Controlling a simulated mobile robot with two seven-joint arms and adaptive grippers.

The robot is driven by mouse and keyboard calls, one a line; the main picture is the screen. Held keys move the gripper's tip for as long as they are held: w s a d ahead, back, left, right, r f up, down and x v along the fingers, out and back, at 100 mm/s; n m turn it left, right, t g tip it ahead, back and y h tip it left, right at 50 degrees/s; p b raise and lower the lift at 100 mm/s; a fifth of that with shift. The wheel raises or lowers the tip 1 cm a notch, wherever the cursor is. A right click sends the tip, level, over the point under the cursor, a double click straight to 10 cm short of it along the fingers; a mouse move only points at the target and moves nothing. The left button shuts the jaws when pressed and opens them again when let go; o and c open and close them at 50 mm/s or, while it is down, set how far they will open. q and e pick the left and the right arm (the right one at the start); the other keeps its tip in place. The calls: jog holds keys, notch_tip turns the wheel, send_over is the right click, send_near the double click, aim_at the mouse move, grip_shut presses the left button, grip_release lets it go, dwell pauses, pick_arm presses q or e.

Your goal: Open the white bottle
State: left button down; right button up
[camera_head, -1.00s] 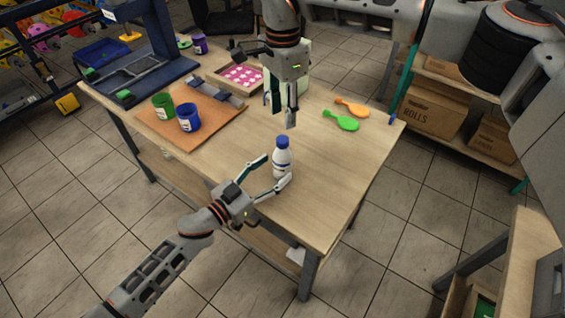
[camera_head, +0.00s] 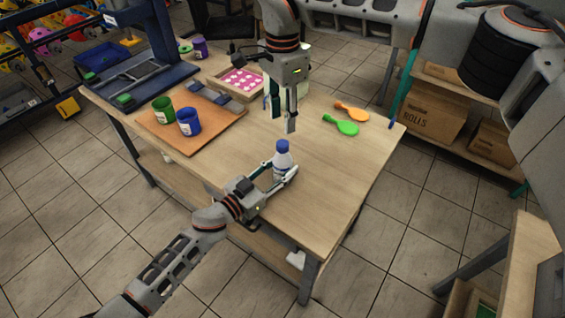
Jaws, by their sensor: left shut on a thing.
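The white bottle (camera_head: 283,162) stands upright near the front edge of the wooden table, with its blue cap (camera_head: 282,146) on. My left gripper (camera_head: 281,180) reaches in from the lower left and is shut around the bottle's lower body, one finger on each side, partly hiding it. My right gripper (camera_head: 284,124) hangs from above, fingers pointing down, above and behind the cap. Its two fingers are apart with nothing between them.
An orange board (camera_head: 205,130) holds a green cup (camera_head: 163,110) and a blue cup (camera_head: 189,122). Green (camera_head: 341,125) and orange (camera_head: 351,111) balloon-shaped things lie at right. A box with pink contents (camera_head: 241,79) stands behind. The table's right front is clear.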

aim_at(283, 143)
jog(key=m, duration=3.8)
jog(key=shift+m, duration=0.4)
jog(key=m, duration=1)
jog(key=shift+f+m, duration=0.3)
jog(key=shift+f, duration=3.7)
